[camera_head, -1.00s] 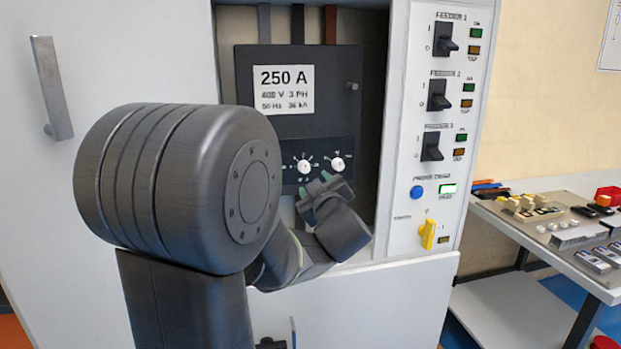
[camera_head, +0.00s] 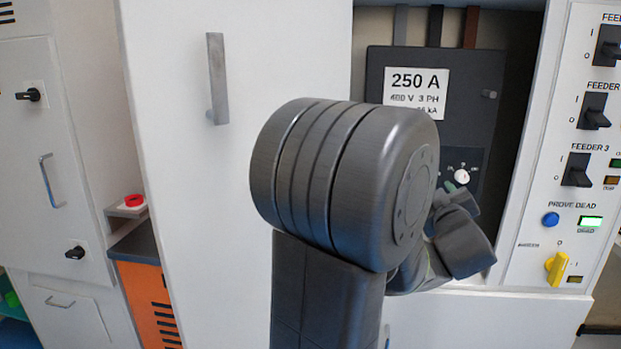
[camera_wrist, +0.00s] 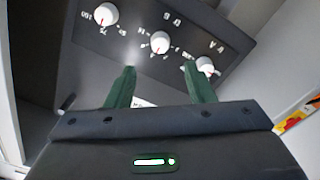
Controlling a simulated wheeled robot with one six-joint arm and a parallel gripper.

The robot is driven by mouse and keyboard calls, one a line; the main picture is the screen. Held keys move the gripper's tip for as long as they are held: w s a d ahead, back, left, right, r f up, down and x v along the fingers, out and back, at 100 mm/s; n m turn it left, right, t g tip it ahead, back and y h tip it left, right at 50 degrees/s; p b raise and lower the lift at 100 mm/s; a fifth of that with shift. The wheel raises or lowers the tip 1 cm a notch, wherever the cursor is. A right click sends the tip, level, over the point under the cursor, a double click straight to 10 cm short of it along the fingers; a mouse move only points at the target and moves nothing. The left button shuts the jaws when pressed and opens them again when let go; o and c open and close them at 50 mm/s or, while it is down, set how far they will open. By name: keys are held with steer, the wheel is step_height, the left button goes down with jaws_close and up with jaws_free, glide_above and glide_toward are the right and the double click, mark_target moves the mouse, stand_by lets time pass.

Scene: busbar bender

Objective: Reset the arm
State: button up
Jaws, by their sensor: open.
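My arm is bent in front of the cabinet and hides part of the breaker in the head view. My gripper (camera_wrist: 160,88) shows two green fingers spread apart in the wrist view, with nothing between them. It faces the dark breaker unit (camera_head: 430,60) with the 250 A label. In the wrist view, white dials (camera_wrist: 160,42) lie beyond the fingertips; the right fingertip overlaps close to the rightmost dial (camera_wrist: 205,66), and I cannot tell whether it touches. In the head view the gripper is small and partly hidden by my wrist.
A white cabinet door (camera_head: 180,130) with a handle stands left of the opening. The right panel holds black feeder switches (camera_head: 577,170), a blue button (camera_head: 550,219) and a yellow rotary handle (camera_head: 556,268). Farther left are a grey cabinet (camera_head: 60,170) and a red button (camera_head: 133,201).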

steer(key=x, duration=1)
steer(key=shift+a, duration=0.1)
steer(key=s+a+m+p, duration=0.3)
steer(key=s+m+p, duration=0.6)
steer(key=s, duration=0.3)
steer(key=shift+s, duration=0.25)
stand_by(2.1)
steer(key=shift+a+f, duration=0.1)
